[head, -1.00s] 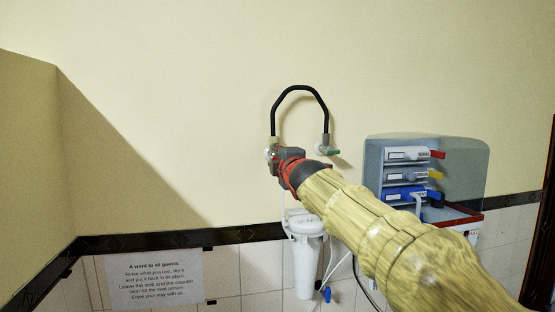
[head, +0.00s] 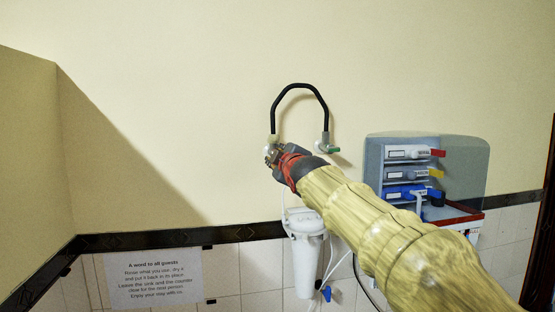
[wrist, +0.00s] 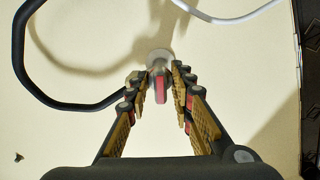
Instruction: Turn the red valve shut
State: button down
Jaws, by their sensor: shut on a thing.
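The red valve (wrist: 161,88) shows in the wrist view as a red lever on a pale grey fitting, at the top middle between the fingers. My gripper (wrist: 157,78) is shut on its lever, with one finger on each side. In the head view my gripper (head: 273,157) is at the left end of the black hose, against the wall. There the red lever is hidden by the gripper, and only part of the pale fitting (head: 272,139) shows.
A black hose (head: 300,86) arches from the fitting to a green-handled valve (head: 333,149) on the right. A white filter housing (head: 305,225) hangs below, with a blue valve (head: 326,293) beside it. A wall unit (head: 375,165) with coloured handles stands right of my arm.

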jog(key=m+b, duration=0.1)
jog(key=m, duration=0.1)
jog(key=m+b, duration=0.1)
jog(key=m, duration=0.1)
jog(key=m+b, duration=0.2)
jog(key=shift+w+f, duration=0.1)
jog(key=shift+f, duration=0.3)
jog(key=m+b, duration=0.3)
jog(key=m, duration=0.3)
jog(key=shift+r, duration=0.1)
jog(key=shift+m, duration=0.3)
jog(key=c, duration=1.8)
grip_release()
jog(key=shift+r, duration=0.1)
jog(key=shift+c, duration=0.2)
jog(key=shift+s+r, duration=0.15)
jog(key=shift+s, duration=0.05)
jog(key=shift+s+d, duration=0.1)
jog(key=shift+s, duration=0.1)
jog(key=v, duration=1.1)
jog(key=shift+s, duration=0.1)
